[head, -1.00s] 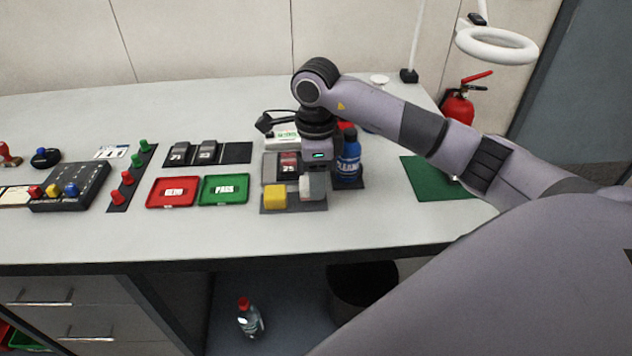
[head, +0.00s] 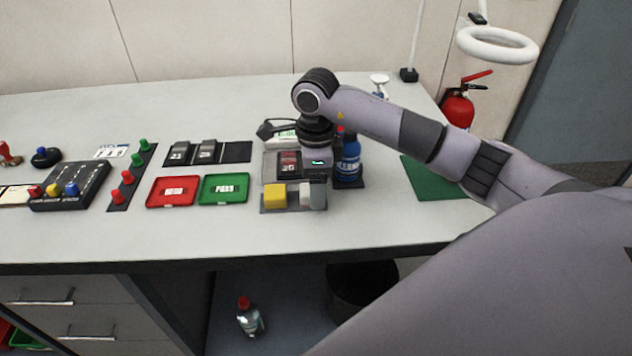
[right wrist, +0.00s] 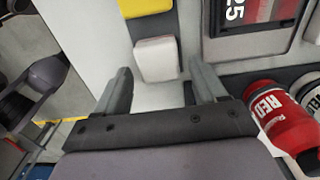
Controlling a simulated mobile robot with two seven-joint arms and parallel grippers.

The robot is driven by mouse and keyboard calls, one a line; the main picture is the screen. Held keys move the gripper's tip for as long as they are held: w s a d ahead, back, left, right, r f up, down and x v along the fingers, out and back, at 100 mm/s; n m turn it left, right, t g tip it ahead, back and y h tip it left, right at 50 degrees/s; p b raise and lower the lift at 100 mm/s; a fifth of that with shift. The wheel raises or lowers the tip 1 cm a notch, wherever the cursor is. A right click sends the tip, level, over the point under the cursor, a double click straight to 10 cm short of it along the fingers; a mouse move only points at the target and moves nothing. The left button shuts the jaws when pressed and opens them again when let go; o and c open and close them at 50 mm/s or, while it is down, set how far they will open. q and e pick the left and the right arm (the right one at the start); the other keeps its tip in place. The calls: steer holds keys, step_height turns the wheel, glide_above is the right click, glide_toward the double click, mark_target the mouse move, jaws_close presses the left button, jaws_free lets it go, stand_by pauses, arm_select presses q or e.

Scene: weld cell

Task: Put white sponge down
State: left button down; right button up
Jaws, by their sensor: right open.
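The white sponge (head: 306,197) rests at the right part of a grey tray (head: 283,209), beside the yellow sponge (head: 275,195). In the right wrist view the white sponge (right wrist: 157,60) lies at the fingertips of my right gripper (right wrist: 162,78), with the yellow sponge (right wrist: 145,6) beyond it. My right gripper (head: 315,192) is open, low over the tray. Its two fingers stand either side of the white sponge's near end, with a gap showing on each side. Part of the tray is hidden by the gripper. My left gripper is not in view.
A blue bottle (head: 350,162) stands close right of the gripper. Red (head: 172,191) and green (head: 223,188) trays lie to the left. A green mat (head: 432,180) lies right. The front table strip is clear.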

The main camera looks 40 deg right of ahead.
step_height(320, 180, up, 12)
stand_by(0.4)
stand_by(0.5)
